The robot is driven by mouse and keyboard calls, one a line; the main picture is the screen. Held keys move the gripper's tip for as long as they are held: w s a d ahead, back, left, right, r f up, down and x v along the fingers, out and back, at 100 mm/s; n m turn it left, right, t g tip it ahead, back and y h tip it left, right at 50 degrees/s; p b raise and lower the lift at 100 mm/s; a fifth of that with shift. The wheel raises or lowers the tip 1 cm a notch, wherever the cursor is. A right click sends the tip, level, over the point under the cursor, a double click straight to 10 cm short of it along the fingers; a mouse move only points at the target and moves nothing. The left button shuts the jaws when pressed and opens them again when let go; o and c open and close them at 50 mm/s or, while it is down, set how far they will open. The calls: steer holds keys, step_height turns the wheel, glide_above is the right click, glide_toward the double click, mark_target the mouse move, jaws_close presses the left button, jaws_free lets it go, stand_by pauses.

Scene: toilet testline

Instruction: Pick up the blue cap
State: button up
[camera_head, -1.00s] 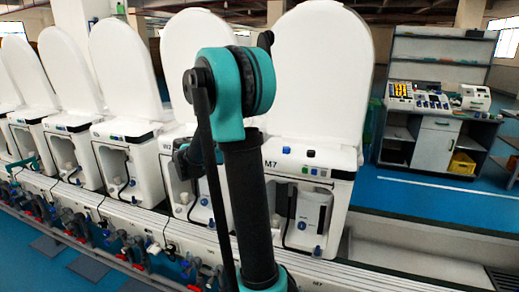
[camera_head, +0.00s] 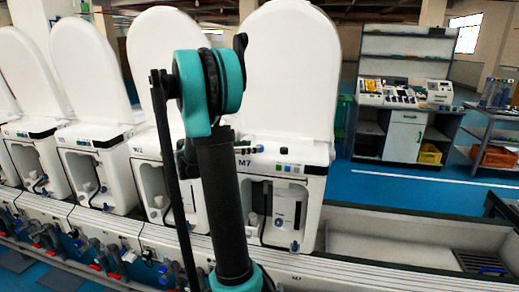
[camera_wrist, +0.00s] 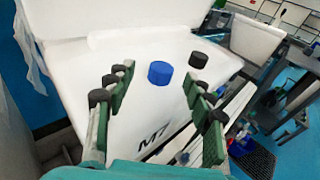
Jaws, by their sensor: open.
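The blue cap (camera_wrist: 160,72) is a short round cap standing on the flat white top of the M7 toilet unit (camera_wrist: 115,48) in the wrist view. A similar black cap (camera_wrist: 198,60) stands just right of it. My gripper (camera_wrist: 161,70) is open, with its two green fingers with black pads on either side of the blue cap in the picture. No contact shows, and the height gap is hard to tell. In the head view, the M7 unit (camera_head: 312,176) carries small caps on top, too small to tell apart surely. My gripper is hidden there behind my arm.
A row of white toilets with raised lids (camera_head: 88,65) runs left of M7. M7's own raised lid (camera_head: 290,75) stands behind its top. A workbench (camera_head: 405,130) with equipment stands at back right. Blue floor (camera_head: 400,188) lies open before it.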

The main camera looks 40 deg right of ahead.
steer(key=d, duration=0.3)
steer(key=d+f, duration=0.1)
steer(key=shift+s+d, duration=0.35)
steer(key=shift+d, duration=0.05)
steer(key=shift+c, duration=0.2)
steer(key=c, duration=0.8)
